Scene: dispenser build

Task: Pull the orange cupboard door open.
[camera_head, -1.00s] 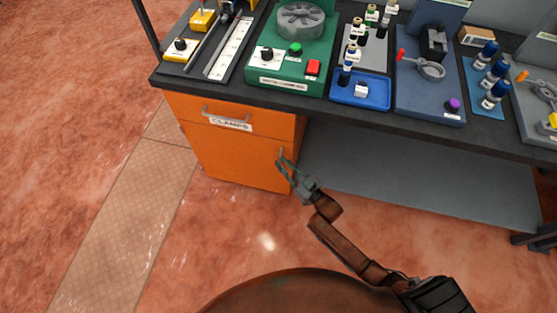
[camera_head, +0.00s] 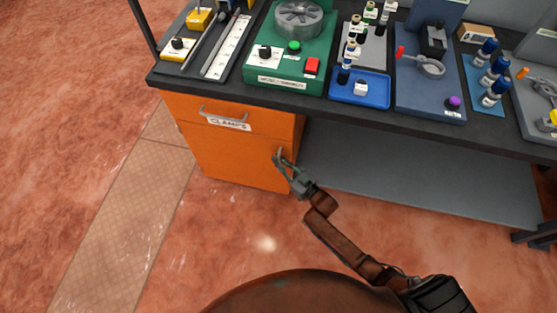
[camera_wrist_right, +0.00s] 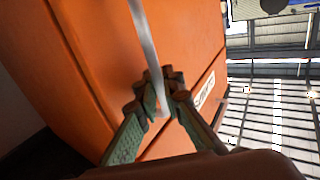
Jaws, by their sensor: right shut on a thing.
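The orange cupboard door (camera_head: 229,162) sits under the left end of the dark workbench, below an orange drawer front labelled CLAMPS (camera_head: 230,122). The door looks closed in the head view. My right gripper (camera_head: 281,159) is at the right edge of the door. In the right wrist view, the fingers of my right gripper (camera_wrist_right: 157,95) are shut on a pale metal door handle (camera_wrist_right: 145,35), a bar standing off the orange face. Its far end is partly hidden by the fingers. My left gripper is not in view.
The bench top (camera_head: 330,100) carries a green machine (camera_head: 290,48), a blue tray (camera_head: 360,88) and several bottles above the cupboard. A grey lower shelf (camera_head: 420,170) lies right of the cupboard. The reddish floor (camera_head: 150,230) in front of the door is clear.

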